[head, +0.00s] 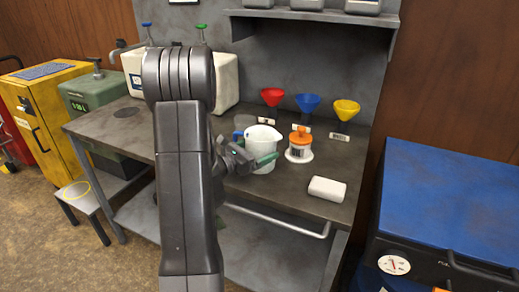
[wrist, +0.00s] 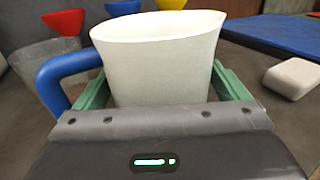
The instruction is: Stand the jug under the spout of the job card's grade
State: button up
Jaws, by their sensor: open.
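The white jug (head: 262,137) stands upright on the grey bench (head: 330,208). In the wrist view the jug (wrist: 160,62) fills the middle, its blue handle (wrist: 62,78) to the left. My gripper (head: 252,161) is low at the jug, its green fingers open on either side of the jug's body. In the wrist view the gripper (wrist: 163,92) straddles it; finger contact cannot be told. Pale containers (head: 226,82) stand at the bench's back left, partly hidden by my arm; a blue tap (head: 147,25) and a green tap (head: 201,27) show above them. No readable job card shows.
An orange-topped white container (head: 299,145) stands just right of the jug. Red (head: 272,97), blue (head: 307,103) and yellow (head: 346,109) funnels stand behind. A white block (head: 327,189) lies near the front right. A blue-topped cabinet (head: 450,200) stands right of the bench.

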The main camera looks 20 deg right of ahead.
jog(key=shift+c, duration=0.4)
jog(key=c, duration=0.6)
jog(key=shift+c, duration=0.6)
jog(key=shift+r, duration=0.1)
